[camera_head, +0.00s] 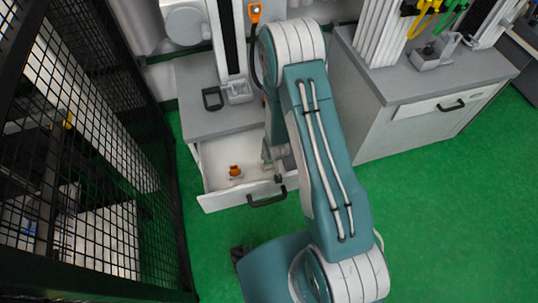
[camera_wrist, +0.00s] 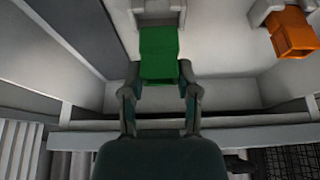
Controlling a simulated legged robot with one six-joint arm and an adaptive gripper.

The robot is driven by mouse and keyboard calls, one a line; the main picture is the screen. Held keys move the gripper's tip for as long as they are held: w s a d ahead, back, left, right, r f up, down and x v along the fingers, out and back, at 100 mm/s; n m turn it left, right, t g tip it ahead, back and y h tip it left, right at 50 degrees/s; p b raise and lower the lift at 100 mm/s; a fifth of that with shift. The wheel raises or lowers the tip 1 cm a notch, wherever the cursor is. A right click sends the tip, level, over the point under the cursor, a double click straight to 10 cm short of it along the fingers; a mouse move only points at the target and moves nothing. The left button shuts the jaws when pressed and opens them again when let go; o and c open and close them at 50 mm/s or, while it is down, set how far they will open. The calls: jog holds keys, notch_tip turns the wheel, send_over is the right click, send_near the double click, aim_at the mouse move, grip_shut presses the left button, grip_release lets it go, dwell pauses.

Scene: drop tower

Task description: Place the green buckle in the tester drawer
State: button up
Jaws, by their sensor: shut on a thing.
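The green buckle (camera_wrist: 159,53) is between the two fingers of my gripper (camera_wrist: 160,82) in the wrist view, and the gripper is shut on it. A pale grey piece (camera_wrist: 159,10) lies at the buckle's far end. The tester drawer (camera_head: 225,200) is pulled open in the head view. My gripper (camera_head: 277,165) is over the right part of the drawer, mostly hidden by my arm. The wrist view shows the pale drawer floor (camera_wrist: 225,75) around the buckle; I cannot tell whether the buckle touches it. The green buckle is hidden in the head view.
An orange buckle (camera_head: 235,171) sits in the drawer; it also shows in the wrist view (camera_wrist: 294,32), right of the green one. The drawer's black handle (camera_head: 267,199) faces the green floor. A grey cabinet (camera_head: 400,120) stands right, a black mesh fence (camera_head: 90,130) left.

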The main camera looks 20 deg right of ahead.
jog(key=o, duration=1)
jog(key=shift+s+f, duration=0.35)
jog(key=shift+f, duration=0.15)
jog(key=shift+w+r, duration=0.1)
jog(key=shift+r, duration=0.45)
jog(key=w+r+v, duration=0.1)
jog(key=w+v, duration=0.2)
jog(key=v, duration=1.2)
jog(key=w+r+v, duration=0.1)
jog(key=w+v, duration=0.1)
jog(key=v, duration=1.3)
jog(key=shift+t, duration=0.4)
jog(key=s+r, duration=0.6)
jog(key=r, duration=0.1)
jog(key=s+r, duration=0.7)
jog(key=shift+s+r, duration=0.25)
jog(key=shift+r, duration=0.1)
